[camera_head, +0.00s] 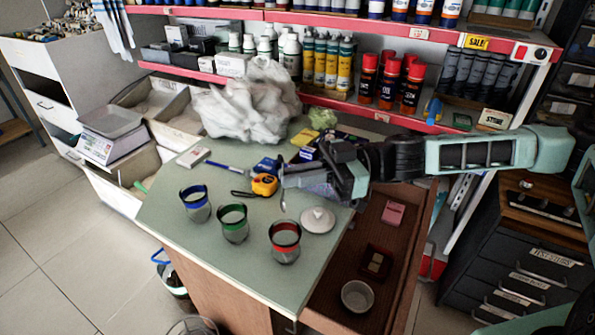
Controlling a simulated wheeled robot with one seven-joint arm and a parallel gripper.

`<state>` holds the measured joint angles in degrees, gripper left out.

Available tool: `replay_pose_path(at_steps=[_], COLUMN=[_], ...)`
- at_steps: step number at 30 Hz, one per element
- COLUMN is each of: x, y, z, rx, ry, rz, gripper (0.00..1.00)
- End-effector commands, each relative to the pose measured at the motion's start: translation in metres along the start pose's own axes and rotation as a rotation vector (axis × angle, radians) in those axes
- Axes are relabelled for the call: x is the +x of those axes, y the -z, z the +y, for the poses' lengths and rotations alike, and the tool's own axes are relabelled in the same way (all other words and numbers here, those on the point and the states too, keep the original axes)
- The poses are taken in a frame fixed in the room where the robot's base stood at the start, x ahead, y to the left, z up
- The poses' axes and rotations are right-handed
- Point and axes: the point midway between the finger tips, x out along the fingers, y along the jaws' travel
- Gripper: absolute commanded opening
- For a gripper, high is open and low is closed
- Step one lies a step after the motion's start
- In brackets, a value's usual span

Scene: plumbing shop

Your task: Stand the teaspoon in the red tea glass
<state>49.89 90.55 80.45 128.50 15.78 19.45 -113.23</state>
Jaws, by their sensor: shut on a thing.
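The red tea glass (285,242) is a clear glass with a red band at its rim. It stands upright near the front right edge of the green counter. My gripper (287,180) comes in from the right, above the counter and behind the red glass. It is shut on the thin teaspoon (283,203), which hangs roughly upright below the fingers. The spoon's lower end appears above and behind the red glass's rim, apart from it. The spoon is small and its upper part is hard to make out at the fingers.
A green-banded glass (233,223) and a blue-banded glass (196,203) stand left of the red one. A tape measure (264,185) and small boxes lie behind. An open drawer (335,288) with a bowl (356,296) is at right.

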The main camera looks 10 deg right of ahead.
Motion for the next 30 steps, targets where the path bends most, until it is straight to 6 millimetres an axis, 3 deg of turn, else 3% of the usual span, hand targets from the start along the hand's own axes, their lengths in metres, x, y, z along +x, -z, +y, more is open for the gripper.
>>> replay_pose_path(at_steps=[30], x=[-0.001], y=[-0.081], z=[0.0], rx=[0.0], ry=[0.0], rz=[0.0], gripper=[0.0])
